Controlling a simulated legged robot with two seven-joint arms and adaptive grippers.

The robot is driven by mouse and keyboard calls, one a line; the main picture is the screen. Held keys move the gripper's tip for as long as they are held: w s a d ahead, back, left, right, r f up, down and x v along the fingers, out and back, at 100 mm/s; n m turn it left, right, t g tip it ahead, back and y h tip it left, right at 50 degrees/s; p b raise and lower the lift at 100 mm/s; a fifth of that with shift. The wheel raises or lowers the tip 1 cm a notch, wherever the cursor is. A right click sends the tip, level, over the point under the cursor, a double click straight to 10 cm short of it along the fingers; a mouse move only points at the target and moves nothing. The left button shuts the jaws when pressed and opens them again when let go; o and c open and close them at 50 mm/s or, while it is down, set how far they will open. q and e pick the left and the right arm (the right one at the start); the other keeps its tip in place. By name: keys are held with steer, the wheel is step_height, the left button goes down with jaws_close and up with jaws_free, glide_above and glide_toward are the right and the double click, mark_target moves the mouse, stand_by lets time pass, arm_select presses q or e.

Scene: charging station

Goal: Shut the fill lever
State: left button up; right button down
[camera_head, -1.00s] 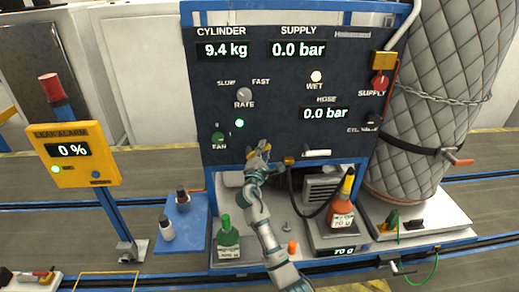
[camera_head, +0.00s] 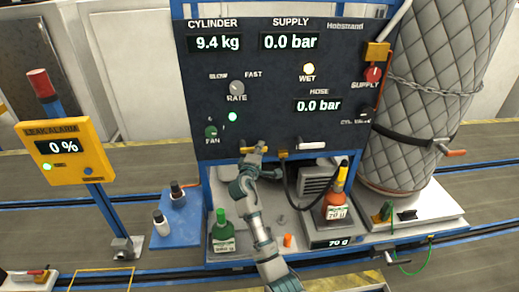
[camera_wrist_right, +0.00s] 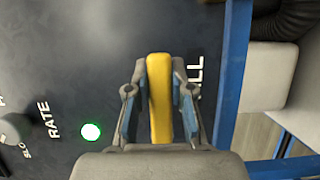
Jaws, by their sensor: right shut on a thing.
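The yellow fill lever (camera_head: 246,150) is at the lower edge of the dark panel, lying roughly level in the head view. My right gripper (camera_head: 256,149) is at the lever, and its fingers partly cover it. In the right wrist view the yellow lever (camera_wrist_right: 160,98) runs between the two fingers of my right gripper (camera_wrist_right: 159,95), which is shut on it. The end of a white label, "ILL", shows beside the lever there. My left gripper is not in view.
The dark panel (camera_head: 270,105) carries knobs, lamps and readouts; both pressure readouts show 0.0 bar. A dark hose (camera_head: 289,188) hangs right of my gripper. An orange bottle (camera_head: 335,205) stands on the scale, and a green bottle (camera_head: 223,235) stands left of my forearm.

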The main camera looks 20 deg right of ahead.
steer(key=shift+f, duration=0.4)
steer(key=c, duration=1.4)
jaws_free()
steer(key=o, duration=0.4)
steer(key=shift+r, duration=0.1)
steer(key=shift+s, duration=0.1)
steer(key=v, duration=1.1)
steer(key=shift+s+a, duration=0.3)
